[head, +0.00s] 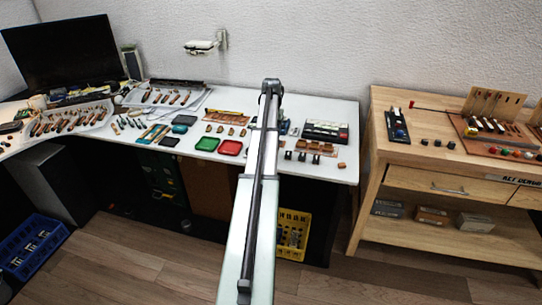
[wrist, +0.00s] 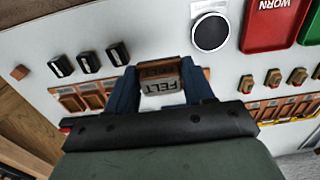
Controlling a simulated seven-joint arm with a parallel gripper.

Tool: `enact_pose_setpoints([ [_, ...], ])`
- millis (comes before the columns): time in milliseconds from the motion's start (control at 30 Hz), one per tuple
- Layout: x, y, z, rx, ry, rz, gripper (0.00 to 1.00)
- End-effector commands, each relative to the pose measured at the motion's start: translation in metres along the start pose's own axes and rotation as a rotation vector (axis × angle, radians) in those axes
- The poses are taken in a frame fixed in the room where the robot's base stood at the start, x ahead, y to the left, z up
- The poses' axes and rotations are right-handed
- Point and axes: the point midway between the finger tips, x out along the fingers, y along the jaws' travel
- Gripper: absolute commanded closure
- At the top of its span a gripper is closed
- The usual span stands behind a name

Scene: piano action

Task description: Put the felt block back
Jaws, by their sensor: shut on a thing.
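The felt block (wrist: 162,84) is brown with a pale face that reads FELT, upside down in the wrist view. My gripper (wrist: 160,78) is shut on it, with one dark blue finger on each side. Whether the block touches the surface below cannot be told. Open brown compartments (wrist: 74,101) lie to the left of the gripper in the wrist view, and also show in the head view (head: 315,147). In the head view my own arm covers the gripper and the felt block.
Several black blocks (wrist: 88,63) and a small brown block (wrist: 19,72) stand near the compartments. A round black disc (wrist: 210,32), a red WORN tray (head: 230,148) and a green tray (head: 207,144) are on the white table (head: 330,175). Small brown pieces (wrist: 273,78) lie near the trays.

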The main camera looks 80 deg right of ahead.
Motion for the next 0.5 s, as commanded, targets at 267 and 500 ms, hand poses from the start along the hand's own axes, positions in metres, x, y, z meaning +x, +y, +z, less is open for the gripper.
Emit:
enact_pose_setpoints([
  [267, 0.035, 0.001, 0.001, 0.009, -0.003, 0.001, 0.76],
  [500, 0.063, 0.001, 0.001, 0.008, -0.002, 0.001, 0.76],
])
